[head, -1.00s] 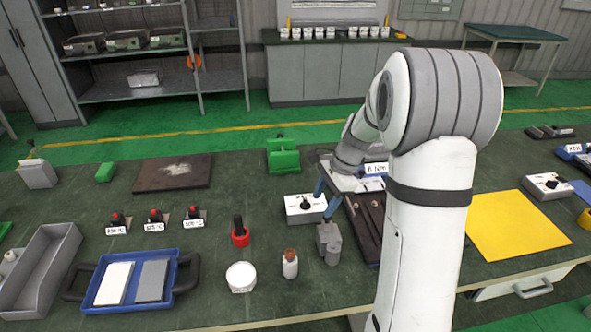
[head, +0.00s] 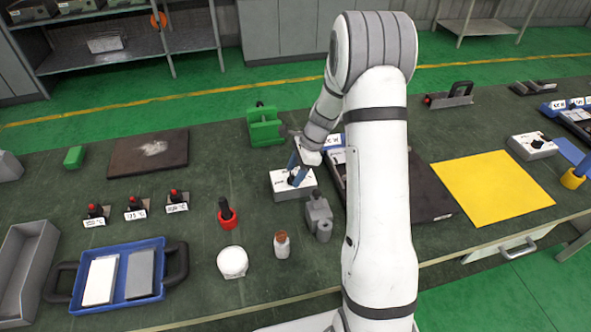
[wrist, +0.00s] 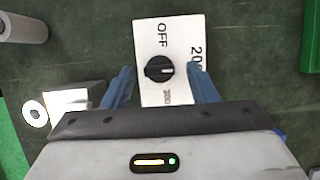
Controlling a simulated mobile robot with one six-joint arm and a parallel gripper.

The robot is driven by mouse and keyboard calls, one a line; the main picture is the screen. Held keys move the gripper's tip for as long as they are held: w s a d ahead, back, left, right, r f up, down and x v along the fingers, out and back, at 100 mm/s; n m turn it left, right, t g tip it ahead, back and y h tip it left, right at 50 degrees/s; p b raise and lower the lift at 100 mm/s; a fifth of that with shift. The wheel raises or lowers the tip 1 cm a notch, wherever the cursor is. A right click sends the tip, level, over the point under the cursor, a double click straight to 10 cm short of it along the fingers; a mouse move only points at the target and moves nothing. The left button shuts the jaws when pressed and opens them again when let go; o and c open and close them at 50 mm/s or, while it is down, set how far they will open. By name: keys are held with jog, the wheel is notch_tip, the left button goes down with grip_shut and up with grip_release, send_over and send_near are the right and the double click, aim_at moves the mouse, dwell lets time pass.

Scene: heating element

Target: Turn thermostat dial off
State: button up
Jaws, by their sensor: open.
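The thermostat is a white box (head: 284,188) with a black dial on the workbench in the head view. The black dial (wrist: 159,69) has a white mark pointing to the picture's right, on the 200 side and not toward OFF. My gripper (head: 297,176) is over the box in the head view. In the wrist view, my gripper (wrist: 162,80) has its blue fingers apart, one on each side of the dial. Nothing is held; whether the fingers touch the dial cannot be told.
A similar white dial box (head: 532,147) sits far right.

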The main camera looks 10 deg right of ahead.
jog(key=shift+a+f, duration=0.1)
jog(key=shift+f, duration=0.05)
jog(key=shift+c, duration=0.4)
jog(key=c, duration=0.9)
